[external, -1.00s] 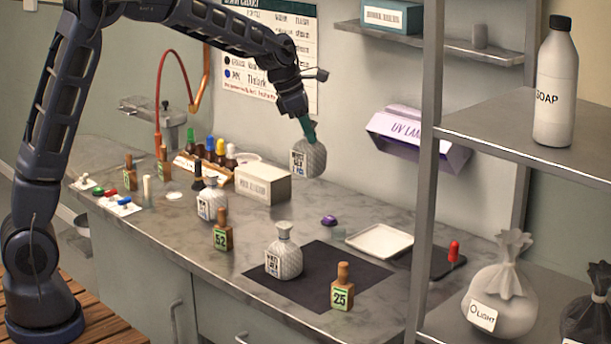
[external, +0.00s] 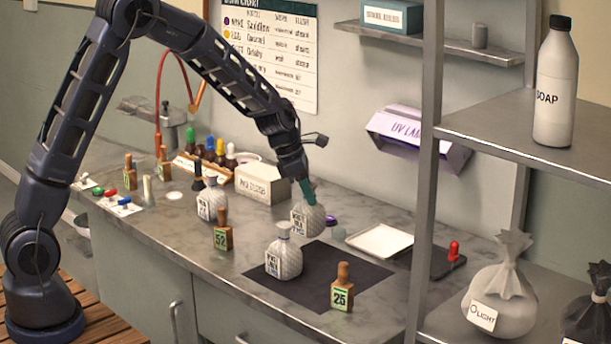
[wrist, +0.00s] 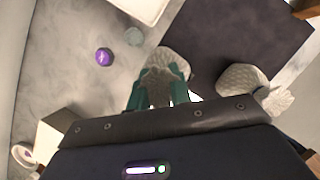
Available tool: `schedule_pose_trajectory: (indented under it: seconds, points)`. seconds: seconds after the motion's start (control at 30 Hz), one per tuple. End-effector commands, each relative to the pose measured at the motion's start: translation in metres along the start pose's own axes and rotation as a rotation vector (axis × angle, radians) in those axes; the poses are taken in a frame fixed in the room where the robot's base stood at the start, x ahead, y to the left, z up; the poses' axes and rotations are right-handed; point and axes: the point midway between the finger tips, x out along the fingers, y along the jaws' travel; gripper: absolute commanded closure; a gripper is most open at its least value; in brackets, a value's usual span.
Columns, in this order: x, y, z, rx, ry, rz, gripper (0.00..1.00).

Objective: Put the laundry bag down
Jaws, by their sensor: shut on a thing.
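A small grey quilted laundry bag (external: 307,222) with a white label hangs in my gripper (external: 309,192), low over the counter by the back left edge of the dark mat. The teal fingers are shut on its neck, and the neck is mostly hidden between them. In the wrist view the bag (wrist: 167,62) shows between the fingers beside the mat (wrist: 235,40). I cannot tell whether its bottom touches the counter. A second similar bag (external: 284,258) stands upright on the mat's left part, and a third bag (external: 211,202) stands farther left on the counter.
A brown bottle marked 25 (external: 342,290) stands on the mat's front, and one marked 52 (external: 223,232) left of it. A white box (external: 263,183) is behind left. A purple cap (wrist: 104,57), a pale green disc (wrist: 134,36) and a white tray (external: 380,240) lie nearby.

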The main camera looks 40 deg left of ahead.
Motion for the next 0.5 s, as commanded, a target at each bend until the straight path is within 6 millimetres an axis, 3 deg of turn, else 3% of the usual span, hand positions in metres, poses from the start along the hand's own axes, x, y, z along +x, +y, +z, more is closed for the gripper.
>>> schedule_pose_trajectory:
  seconds: [0.23, 0.5]
  points:
    - [0.03, 0.0, -0.013, -0.002, 0.001, -0.001, 1.0]
    - [0.033, 0.0, -0.014, -0.002, 0.0, 0.0, 1.0]
